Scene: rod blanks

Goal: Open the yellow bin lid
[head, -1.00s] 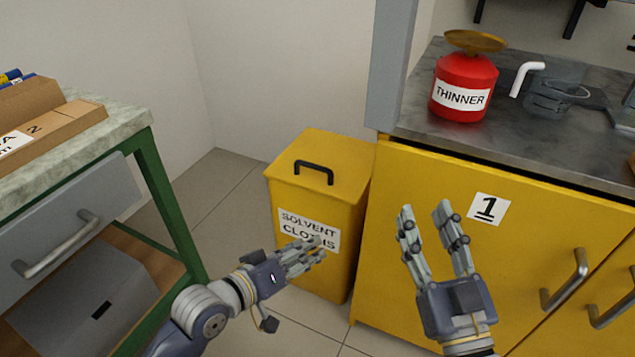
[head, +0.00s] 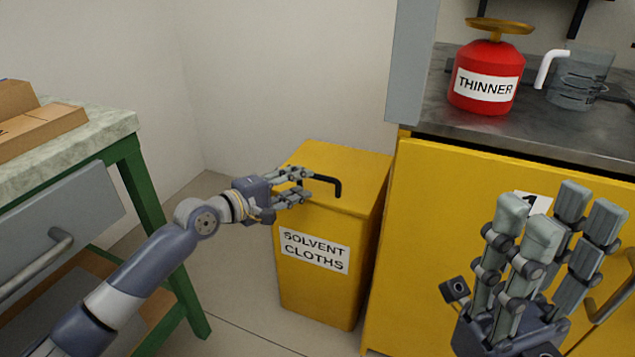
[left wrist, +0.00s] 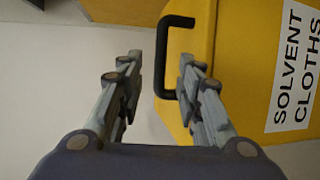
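The yellow bin (head: 318,290) stands on the floor beside the yellow cabinet, with a "SOLVENT CLOTHS" label on its front. Its lid (head: 355,165) is closed and has a black handle (head: 325,179) on top. My left gripper (head: 308,183) is at the handle's left end, with its fingers apart. In the left wrist view, the handle (left wrist: 172,55) lies just ahead of the open fingers (left wrist: 158,75), nearer the right-hand one; I cannot tell whether they touch. My right gripper (head: 560,215) is in front of the cabinet, with its fingers apart and nothing between them.
A yellow cabinet (head: 440,230) stands right of the bin, its counter holding a red thinner can (head: 487,75) and a clear jug (head: 580,80). A green-legged workbench (head: 145,190) with a grey drawer (head: 60,225) stands at left. Bare floor lies between bench and bin.

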